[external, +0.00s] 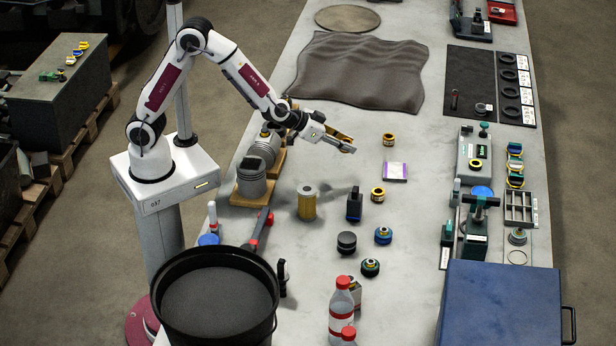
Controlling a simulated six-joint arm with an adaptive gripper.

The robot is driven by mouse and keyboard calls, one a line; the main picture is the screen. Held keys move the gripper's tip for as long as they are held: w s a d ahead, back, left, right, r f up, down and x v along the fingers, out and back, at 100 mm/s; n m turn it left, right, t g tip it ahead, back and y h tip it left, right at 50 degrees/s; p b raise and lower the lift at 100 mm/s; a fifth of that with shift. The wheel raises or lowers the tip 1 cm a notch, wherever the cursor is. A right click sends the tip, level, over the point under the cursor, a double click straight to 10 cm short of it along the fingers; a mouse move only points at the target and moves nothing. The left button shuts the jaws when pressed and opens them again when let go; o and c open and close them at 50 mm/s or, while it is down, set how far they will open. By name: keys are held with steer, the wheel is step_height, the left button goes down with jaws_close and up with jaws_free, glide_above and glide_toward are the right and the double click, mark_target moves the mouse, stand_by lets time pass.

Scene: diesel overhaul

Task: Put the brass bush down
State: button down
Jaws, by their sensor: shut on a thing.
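My gripper (345,143) is above the grey bench, pointing right, at the upper middle of the external view. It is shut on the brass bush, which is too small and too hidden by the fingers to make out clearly. A brass-coloured ring with a dark band (389,140) stands on the bench just right of my gripper. A similar ring (377,195) stands further towards the camera. Two rings with blue or green bands, one (383,236) and another (370,267), stand nearer still.
A tan cylinder (307,203), a dark blue bottle-like thing (354,205) and a black puck (346,243) stand mid-bench. A purple-white packet (395,171) lies right. A dark cloth (360,72) covers the back.

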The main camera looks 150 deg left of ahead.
steer(key=shift+w+f, duration=0.1)
steer(key=shift+f, duration=0.55)
steer(key=shift+w+a+f, duration=0.25)
steer(key=shift+w+a, duration=0.05)
steer(key=shift+w, duration=0.05)
steer(key=w+a+r+n+g, duration=0.1)
steer(key=w+a, duration=0.1)
steer(key=a, duration=0.3)
steer(key=w+a+r+n+g, duration=0.1)
steer(key=w+a+r+n, duration=0.1)
steer(key=a, duration=0.4)
steer(key=shift+w+a+r+g+y, duration=0.25)
steer(key=shift+w+g+y, duration=0.15)
steer(key=shift+w, duration=0.35)
